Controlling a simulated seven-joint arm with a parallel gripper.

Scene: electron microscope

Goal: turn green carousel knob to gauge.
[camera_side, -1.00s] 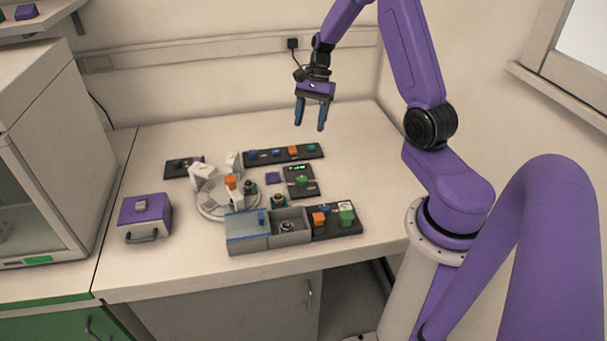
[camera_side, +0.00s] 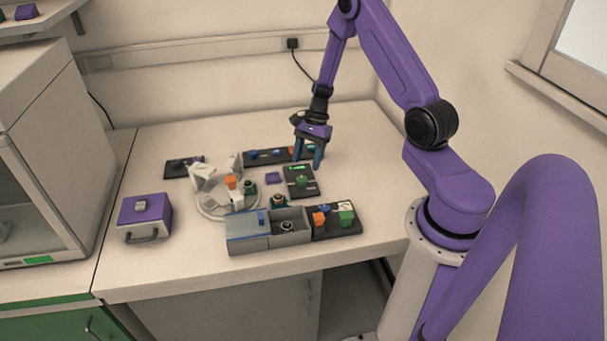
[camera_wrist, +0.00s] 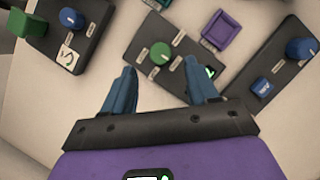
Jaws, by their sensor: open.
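The green knob (camera_side: 302,183) sits on a small dark panel (camera_side: 312,192) with a green-lit display (camera_side: 297,168), right of the pale round carousel (camera_side: 212,209). In the wrist view the green knob (camera_wrist: 160,53) shows ahead of my fingertips, about centred between them, and a corner of the lit display (camera_wrist: 210,71) shows beside the right finger. My gripper (camera_side: 307,162) is open and empty, pointing down above the work area just behind the panel. In the wrist view its blue fingers (camera_wrist: 160,70) stand apart, not touching the knob.
A back panel (camera_side: 283,160) with several coloured controls is partly hidden by my gripper. A small purple tray (camera_side: 272,178) lies left of the knob panel. A front panel with a green block (camera_side: 346,218) and a grey box (camera_side: 291,238) stand nearer. The table's right side is clear.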

